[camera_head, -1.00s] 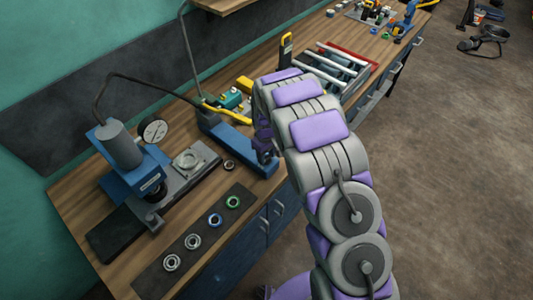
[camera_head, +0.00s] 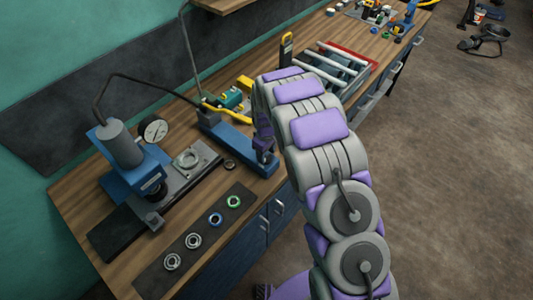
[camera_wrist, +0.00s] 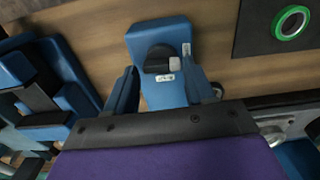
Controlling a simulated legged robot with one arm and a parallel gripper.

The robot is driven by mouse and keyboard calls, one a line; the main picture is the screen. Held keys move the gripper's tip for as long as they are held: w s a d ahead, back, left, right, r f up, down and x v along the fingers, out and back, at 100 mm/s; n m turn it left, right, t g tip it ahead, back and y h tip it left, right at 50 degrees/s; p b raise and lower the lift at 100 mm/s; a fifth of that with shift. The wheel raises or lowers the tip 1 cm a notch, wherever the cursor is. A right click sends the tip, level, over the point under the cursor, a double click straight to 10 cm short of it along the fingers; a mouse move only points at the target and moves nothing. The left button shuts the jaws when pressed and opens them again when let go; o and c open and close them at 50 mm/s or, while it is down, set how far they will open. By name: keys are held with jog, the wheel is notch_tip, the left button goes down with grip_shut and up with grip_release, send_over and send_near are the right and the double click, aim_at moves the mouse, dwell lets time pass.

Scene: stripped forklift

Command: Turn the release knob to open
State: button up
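A blue hand pump (camera_head: 234,138) lies on the wooden bench in the head view, with a yellow handle (camera_head: 235,117) beside it. In the wrist view its blue end block (camera_wrist: 160,35) bears a dark rounded knob (camera_wrist: 158,58) with a small grey tab, which looks like the release knob. My gripper (camera_wrist: 161,76) is open, its two blue fingers spread either side of the blue body just short of the knob. Nothing shows between them but the pump; I cannot tell the height gap. In the head view my gripper (camera_head: 264,135) is over the pump's near end, partly behind my arm.
A blue press (camera_head: 130,165) with a gauge (camera_head: 154,131) stands to the left. A dark mat (camera_head: 160,279) holds several rings, including a green ring (camera_head: 234,201) that shows in the wrist view (camera_wrist: 291,22). A roller rack (camera_head: 340,65) stands beyond my arm.

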aim_at(266, 156)
jog(key=shift+o, duration=1.3)
jog(key=shift+s+f, duration=0.1)
notch_tip(266, 156, up, 17)
